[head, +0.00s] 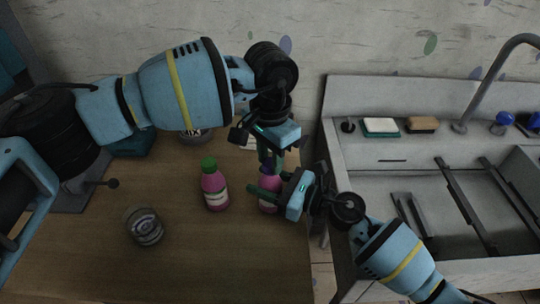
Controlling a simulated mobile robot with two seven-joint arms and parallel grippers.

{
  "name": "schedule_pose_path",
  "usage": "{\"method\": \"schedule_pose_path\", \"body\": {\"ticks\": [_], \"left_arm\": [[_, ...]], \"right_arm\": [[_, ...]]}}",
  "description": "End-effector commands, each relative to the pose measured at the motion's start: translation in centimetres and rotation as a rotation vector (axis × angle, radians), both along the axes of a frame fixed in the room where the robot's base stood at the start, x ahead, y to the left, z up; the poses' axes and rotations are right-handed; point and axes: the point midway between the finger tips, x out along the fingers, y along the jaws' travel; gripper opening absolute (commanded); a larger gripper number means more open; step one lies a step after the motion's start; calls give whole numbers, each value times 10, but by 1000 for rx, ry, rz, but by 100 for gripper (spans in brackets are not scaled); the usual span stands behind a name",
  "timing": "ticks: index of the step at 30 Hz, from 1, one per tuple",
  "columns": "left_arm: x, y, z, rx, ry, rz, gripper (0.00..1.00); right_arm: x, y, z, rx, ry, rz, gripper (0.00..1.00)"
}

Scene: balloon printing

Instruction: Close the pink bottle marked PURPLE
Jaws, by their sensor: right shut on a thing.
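A pink bottle (268,201) with a white label stands near the right edge of the wooden table. Its top looks dark purple and is partly hidden by my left gripper. The label is too small to read. My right gripper (265,193) comes in from the right and is shut on the pink bottle's body. My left gripper (271,166) points down right over the bottle's top. Its fingers overlap the top, and I cannot tell whether they grip a cap.
A second pink bottle with a green cap (214,187) stands just left. A clear glass (144,226) stands further left. A dark round object (195,135) lies behind, partly under my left arm. A sink unit (400,205) is on the right. The table's front is clear.

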Motion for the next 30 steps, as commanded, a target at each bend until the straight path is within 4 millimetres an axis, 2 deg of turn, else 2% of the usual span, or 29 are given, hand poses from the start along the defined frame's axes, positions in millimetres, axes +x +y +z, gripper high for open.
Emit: {"method": "schedule_pose_path", "body": {"ticks": [1,5,14,17,25,30], "left_arm": [[0,0,1,-1,-1,0,36],[0,0,1,-1,-1,1,51],[0,0,1,-1,-1,2,51],[0,0,7,-1,-1,2,51],[0,0,39,0,-1,2,51],[0,0,45,-1,1,1,51]], "right_arm": [[0,0,-1,0,1,1,0],[0,0,-1,0,1,1,0],[0,0,-1,0,1,0,0],[0,0,-1,0,1,0,0],[0,0,-1,0,1,0,0],[0,0,-1,0,1,0,0]]}}
